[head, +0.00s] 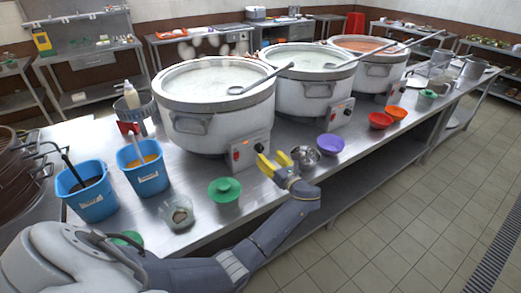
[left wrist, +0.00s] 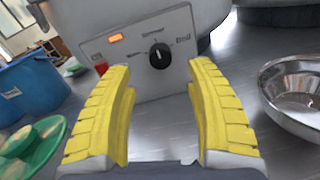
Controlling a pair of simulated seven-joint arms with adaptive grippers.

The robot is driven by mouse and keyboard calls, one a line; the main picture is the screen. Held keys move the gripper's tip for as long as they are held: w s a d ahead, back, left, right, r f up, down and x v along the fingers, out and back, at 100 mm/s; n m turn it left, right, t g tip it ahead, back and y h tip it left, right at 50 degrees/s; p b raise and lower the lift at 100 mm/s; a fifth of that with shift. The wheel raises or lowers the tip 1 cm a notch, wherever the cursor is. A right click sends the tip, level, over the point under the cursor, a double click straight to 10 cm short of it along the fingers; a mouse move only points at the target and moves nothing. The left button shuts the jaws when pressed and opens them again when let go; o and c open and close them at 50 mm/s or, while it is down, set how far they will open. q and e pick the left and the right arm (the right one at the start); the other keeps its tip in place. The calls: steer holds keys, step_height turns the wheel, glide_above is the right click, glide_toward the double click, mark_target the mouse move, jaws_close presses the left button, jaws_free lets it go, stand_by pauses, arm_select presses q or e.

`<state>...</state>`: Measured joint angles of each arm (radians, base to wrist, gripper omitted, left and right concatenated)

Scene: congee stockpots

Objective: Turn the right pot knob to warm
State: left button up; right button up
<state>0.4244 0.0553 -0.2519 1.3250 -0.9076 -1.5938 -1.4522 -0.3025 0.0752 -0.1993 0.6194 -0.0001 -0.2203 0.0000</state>
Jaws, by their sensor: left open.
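Three big white pots stand in a row on the steel counter: the left pot (head: 213,100), the middle pot (head: 310,85) and the right pot (head: 370,65). Each has a front control panel; the right pot's panel (head: 396,91) is small in the head view. My left gripper (head: 275,161) is open and empty in front of the left pot's panel (head: 246,152). In the left wrist view, that panel's black knob (left wrist: 160,56) shows between and beyond the yellow fingers, apparently untouched. An orange light (left wrist: 116,38) and a red switch (left wrist: 101,68) sit beside it.
A steel bowl (head: 304,155) and a purple bowl (head: 330,145) stand right of the gripper. A green lidded dish (head: 224,190) and blue buckets (head: 143,168) are to its left. Red (head: 380,120) and orange (head: 396,113) bowls lie further along the front edge.

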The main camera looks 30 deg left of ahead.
mark_target(261, 149)
arm_select(q)
steer(key=shift+x, duration=3.55)
jaws_close()
